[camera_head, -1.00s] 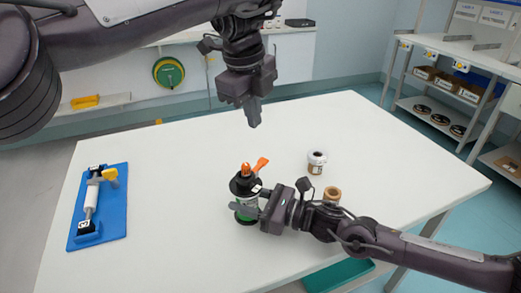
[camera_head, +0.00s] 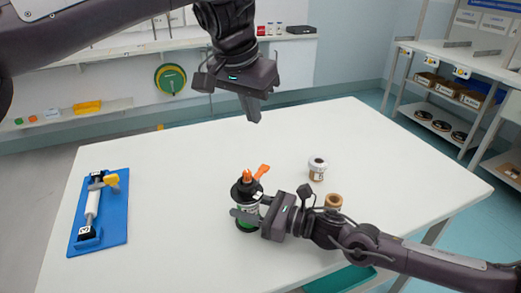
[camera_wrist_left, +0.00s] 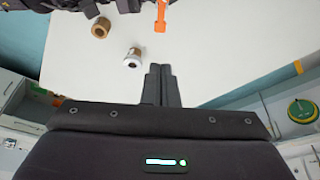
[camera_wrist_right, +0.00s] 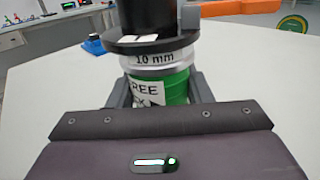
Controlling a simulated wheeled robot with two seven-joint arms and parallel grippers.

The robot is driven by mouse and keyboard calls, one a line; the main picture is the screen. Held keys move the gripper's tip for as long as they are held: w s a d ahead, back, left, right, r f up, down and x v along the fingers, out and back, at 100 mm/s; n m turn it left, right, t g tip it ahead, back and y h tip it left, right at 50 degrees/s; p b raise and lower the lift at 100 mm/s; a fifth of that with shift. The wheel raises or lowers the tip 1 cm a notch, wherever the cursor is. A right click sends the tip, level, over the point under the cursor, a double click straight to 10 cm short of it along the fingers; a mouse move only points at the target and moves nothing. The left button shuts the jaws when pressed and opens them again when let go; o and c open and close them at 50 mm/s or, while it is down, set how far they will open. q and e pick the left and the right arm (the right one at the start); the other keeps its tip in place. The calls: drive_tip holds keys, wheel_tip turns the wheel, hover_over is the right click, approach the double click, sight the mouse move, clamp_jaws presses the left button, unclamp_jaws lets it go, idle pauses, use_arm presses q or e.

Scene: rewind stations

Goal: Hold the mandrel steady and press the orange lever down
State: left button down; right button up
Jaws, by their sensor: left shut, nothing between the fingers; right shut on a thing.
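The mandrel (camera_head: 248,190) stands upright near the front of the white table, black on top with an orange tip. Its orange lever (camera_head: 262,171) sticks up and out to the right; it also shows in the left wrist view (camera_wrist_left: 160,20). My right gripper (camera_head: 252,216) is shut around the green and white body below the black flange. The right wrist view shows this body (camera_wrist_right: 172,85), marked "10 mm". My left gripper (camera_head: 254,116) is shut and empty, in the air above and apart from the lever. The mandrel's lower end is partly hidden by my right fingers.
A white roll (camera_head: 318,168) and a brown roll (camera_head: 333,201) stand right of the mandrel, the brown one close to my right arm. A blue board (camera_head: 117,228) with a yellow-handled tool lies at the left. The table between is clear.

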sight(264, 166)
use_arm(q)
drive_tip(key=x, duration=1.3)
drive_tip(key=shift+s+a+f, duration=0.2)
drive_tip(key=shift+a+f, duration=0.05)
drive_tip(key=shift+f, duration=0.3)
drive_tip(key=shift+f, duration=0.1)
drive_tip(key=shift+w+d+f, duration=0.15)
drive_tip(key=shift+f, duration=0.4)
drive_tip(key=shift+r, duration=1)
drive_tip(key=w+d+v, duration=0.1)
drive_tip(key=v, duration=1.2)
drive_tip(key=shift+w+r, duration=0.2)
drive_tip(key=shift+r, duration=0.3)
